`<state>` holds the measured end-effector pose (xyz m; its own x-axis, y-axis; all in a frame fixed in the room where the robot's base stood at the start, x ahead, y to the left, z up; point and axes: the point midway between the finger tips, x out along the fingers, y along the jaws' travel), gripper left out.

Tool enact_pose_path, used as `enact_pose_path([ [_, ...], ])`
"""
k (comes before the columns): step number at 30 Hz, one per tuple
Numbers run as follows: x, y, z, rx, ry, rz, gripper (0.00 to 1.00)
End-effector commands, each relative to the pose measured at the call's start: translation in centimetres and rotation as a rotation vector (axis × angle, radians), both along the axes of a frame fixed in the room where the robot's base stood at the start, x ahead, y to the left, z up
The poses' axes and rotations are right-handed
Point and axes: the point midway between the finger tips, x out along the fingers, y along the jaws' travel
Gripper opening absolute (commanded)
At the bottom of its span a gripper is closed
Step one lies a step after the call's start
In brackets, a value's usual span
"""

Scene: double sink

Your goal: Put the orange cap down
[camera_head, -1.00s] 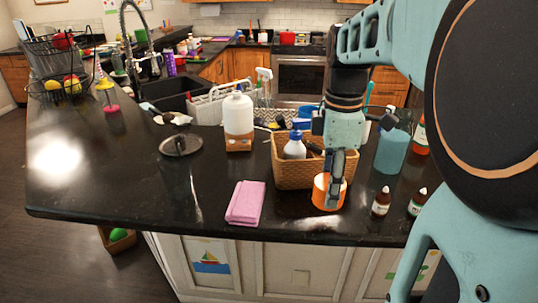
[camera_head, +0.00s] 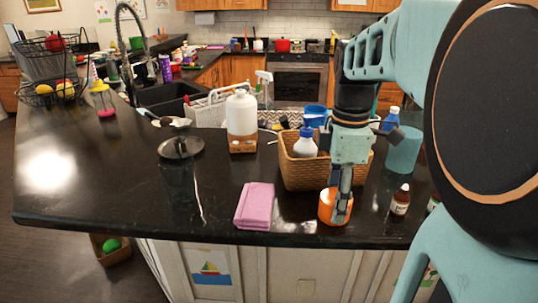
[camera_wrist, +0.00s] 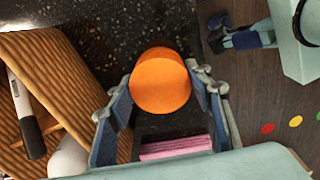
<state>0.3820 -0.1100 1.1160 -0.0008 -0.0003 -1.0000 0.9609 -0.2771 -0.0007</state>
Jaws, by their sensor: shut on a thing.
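The orange cap (camera_head: 327,208) is at the front of the black counter (camera_head: 110,195), close to its edge. My gripper (camera_head: 341,203) points down and is shut on the cap. In the wrist view the orange cap (camera_wrist: 160,80) sits between the two fingers of my gripper (camera_wrist: 160,95), one on each side. Its round orange face is toward the camera. Whether its underside touches the counter I cannot tell.
A wicker basket (camera_head: 300,175) with a blue-capped white bottle (camera_head: 305,146) stands just behind the cap. A folded pink cloth (camera_head: 255,206) lies to its left, and a small brown bottle (camera_head: 400,200) stands to its right. The counter's front edge is close.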

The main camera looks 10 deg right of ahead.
Motion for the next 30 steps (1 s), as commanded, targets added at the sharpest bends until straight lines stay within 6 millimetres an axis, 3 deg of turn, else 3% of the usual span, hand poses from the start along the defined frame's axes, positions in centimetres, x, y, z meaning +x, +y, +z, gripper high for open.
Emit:
enact_pose_path([
  [7,0.0,0.0,-0.3,0.000,0.000,0.001,0.35],
  [8,0.0,0.0,-0.3,0.000,0.000,0.001,0.48],
  [12,0.0,0.0,-0.2,0.000,0.000,0.001,0.63],
  [23,0.0,0.0,0.3,0.000,-0.001,0.000,0.64],
  [30,0.2,0.0,4.4,-0.002,-0.006,0.002,0.64],
])
